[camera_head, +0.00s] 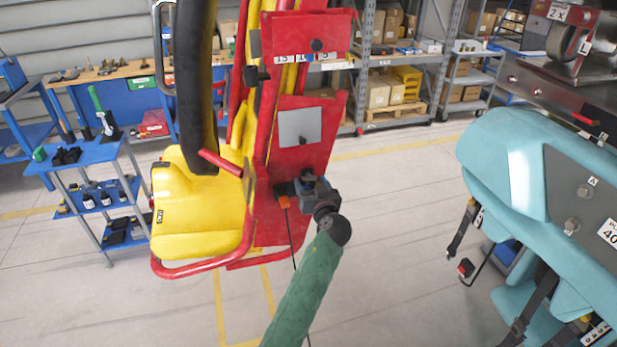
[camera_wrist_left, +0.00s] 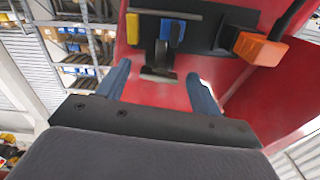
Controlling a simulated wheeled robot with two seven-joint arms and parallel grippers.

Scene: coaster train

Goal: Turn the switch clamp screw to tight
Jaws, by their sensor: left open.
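My left gripper (camera_head: 309,184) is at the lower part of the red side panel (camera_head: 292,225) of the yellow seat in the head view. In the left wrist view, its two blue fingers are spread apart and empty. A dark switch bracket (camera_wrist_left: 222,28) is on the red panel ahead of the fingers, with a yellow part, a blue part and an orange block. A grey T-shaped piece that looks like the clamp screw (camera_wrist_left: 160,73) hangs below the blue part, between the fingertips in the picture. I cannot tell if they touch it. My gripper mostly hides this area in the head view.
An orange block (camera_head: 284,202) with a thin cable sits left of the gripper. The yellow seat (camera_head: 195,205) has a red tube frame. A teal seat (camera_head: 530,165) stands at right, a blue cart (camera_head: 85,155) at left. Open floor lies between the seats.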

